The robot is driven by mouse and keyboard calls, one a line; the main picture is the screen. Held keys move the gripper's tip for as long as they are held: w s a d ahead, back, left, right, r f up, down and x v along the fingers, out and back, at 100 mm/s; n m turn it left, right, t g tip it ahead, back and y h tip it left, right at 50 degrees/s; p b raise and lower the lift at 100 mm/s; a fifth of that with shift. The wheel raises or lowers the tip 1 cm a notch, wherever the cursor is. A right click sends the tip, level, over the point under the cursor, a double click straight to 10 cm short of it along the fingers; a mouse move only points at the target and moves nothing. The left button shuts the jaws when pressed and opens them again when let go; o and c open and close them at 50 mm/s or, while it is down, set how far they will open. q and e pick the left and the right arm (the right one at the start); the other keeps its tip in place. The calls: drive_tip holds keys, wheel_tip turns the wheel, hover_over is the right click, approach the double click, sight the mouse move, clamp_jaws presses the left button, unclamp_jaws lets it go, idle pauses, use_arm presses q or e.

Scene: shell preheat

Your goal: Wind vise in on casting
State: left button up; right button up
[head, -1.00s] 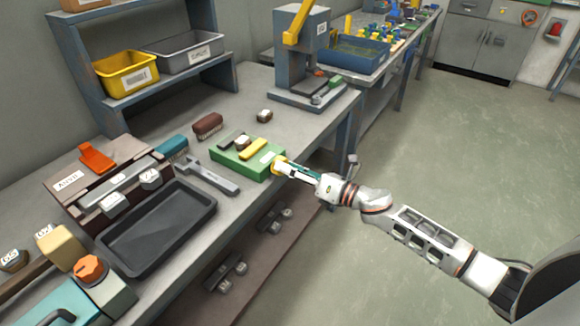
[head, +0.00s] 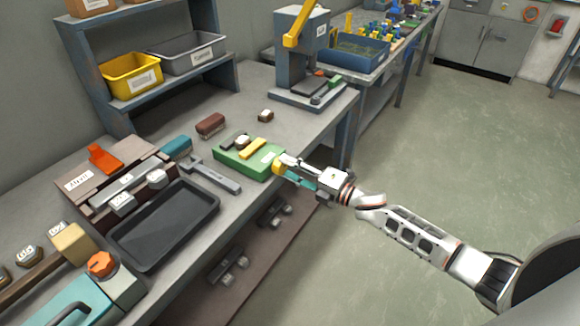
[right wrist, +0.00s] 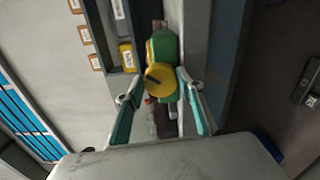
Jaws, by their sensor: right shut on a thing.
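A green vise (head: 235,163) sits at the front edge of the workbench, with a dark bar and a yellow bar (head: 253,149) on top. A small pale, brown-sided block (head: 242,141) sits between these bars and looks like the casting; whether both bars touch it is too small to tell. A round yellow knob (head: 278,167) is on the vise's right end. My right gripper (head: 285,166) is shut on this knob. In the right wrist view its teal fingers (right wrist: 160,88) flank the knob (right wrist: 158,79), with the green vise body (right wrist: 168,48) behind. My left gripper is not in view.
The floor (head: 450,170) to the right is clear.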

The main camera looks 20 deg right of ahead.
drive_tip(key=shift+m, duration=0.4)
drive_tip(key=o, duration=1.1)
drive_tip(key=shift+s+d, duration=0.1)
drive_tip(key=shift+s+d+f, duration=0.15)
drive_tip(key=shift+s+d, duration=0.05)
drive_tip(key=shift+s, duration=0.1)
drive_tip(key=v, duration=1.1)
drive_tip(key=shift+d, duration=0.1)
